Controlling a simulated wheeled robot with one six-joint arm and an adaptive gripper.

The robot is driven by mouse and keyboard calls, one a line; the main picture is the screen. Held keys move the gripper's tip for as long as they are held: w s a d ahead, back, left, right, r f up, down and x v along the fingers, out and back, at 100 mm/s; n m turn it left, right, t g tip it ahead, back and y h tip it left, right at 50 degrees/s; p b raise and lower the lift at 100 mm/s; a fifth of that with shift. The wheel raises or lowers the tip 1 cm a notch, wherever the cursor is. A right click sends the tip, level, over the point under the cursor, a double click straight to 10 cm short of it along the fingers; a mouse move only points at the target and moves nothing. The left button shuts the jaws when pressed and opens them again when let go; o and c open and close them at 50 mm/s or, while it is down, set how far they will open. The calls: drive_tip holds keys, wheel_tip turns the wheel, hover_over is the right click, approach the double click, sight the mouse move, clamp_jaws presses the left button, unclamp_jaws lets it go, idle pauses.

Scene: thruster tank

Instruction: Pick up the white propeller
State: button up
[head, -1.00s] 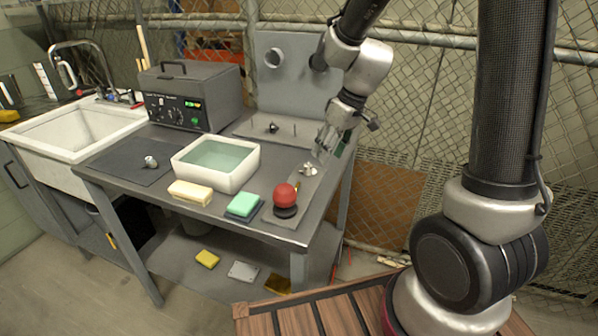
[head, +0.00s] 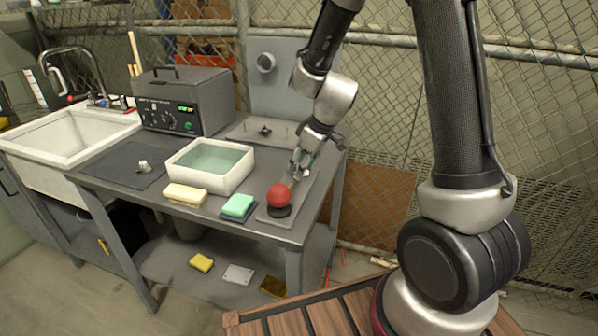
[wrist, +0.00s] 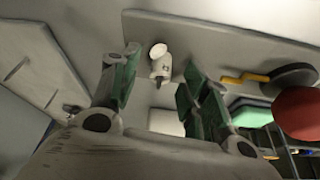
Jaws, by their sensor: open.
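A small white part, which I take to be the white propeller, stands on a grey plate (wrist: 225,40) in the wrist view. It has a rounded white top (wrist: 158,50) and a dark lower tip. My gripper (wrist: 160,62) is open, with one green-padded finger on each side of it; I cannot tell whether either touches. In the head view my gripper (head: 299,166) points down at the plate's back part, behind a red ball (head: 279,194), and largely hides the propeller.
The red ball sits on a dark round base beside a yellow handle (wrist: 245,77). A green sponge (head: 238,205), a cream sponge (head: 186,194) and a white water tank (head: 178,165) stand to the left. A dark mat (head: 115,169) holds a small pale part (head: 144,166).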

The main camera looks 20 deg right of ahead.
drive_tip(key=c, duration=0.8)
